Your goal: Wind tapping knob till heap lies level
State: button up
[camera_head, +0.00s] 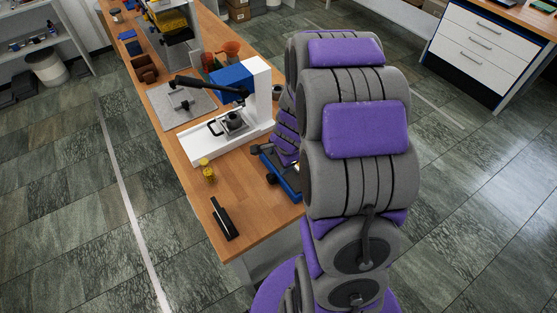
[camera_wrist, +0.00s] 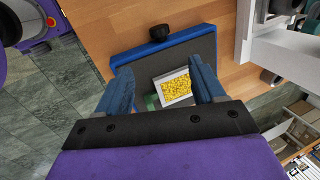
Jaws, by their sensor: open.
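A blue-framed device with a dark plate (camera_wrist: 133,77) lies below my gripper in the wrist view. A black knob (camera_wrist: 159,32) sticks out from its far edge. On the plate is a pale rectangular tray (camera_wrist: 182,101) holding a heap of yellow grains (camera_wrist: 175,86). My gripper (camera_wrist: 165,85) is open, with its blue fingers apart on either side of the tray and nothing between them gripped. The knob is beyond the fingertips. In the head view the blue device (camera_head: 287,183) is partly hidden by my arm, and my gripper is hidden.
A white and blue press (camera_head: 255,92) with a black lever stands behind the device on the wooden bench (camera_head: 250,195). A small yellow item (camera_head: 207,169) and a black block (camera_head: 223,218) lie to the left. A green piece (camera_wrist: 151,102) touches or adjoins the tray.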

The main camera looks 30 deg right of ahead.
jog(key=w+r+t+h, duration=0.25)
jog(key=w+r, duration=0.25)
jog(key=w, duration=0.6)
jog(key=w+r+t+h, duration=0.25)
jog(key=w+r, duration=0.25)
jog(key=w, duration=0.6)
jog(key=n+g, duration=0.1)
jog(key=g, duration=0.9)
send_near(268, 177)
jog(key=b+x, duration=0.1)
jog(key=x, duration=0.9)
jog(key=shift+b, duration=0.3)
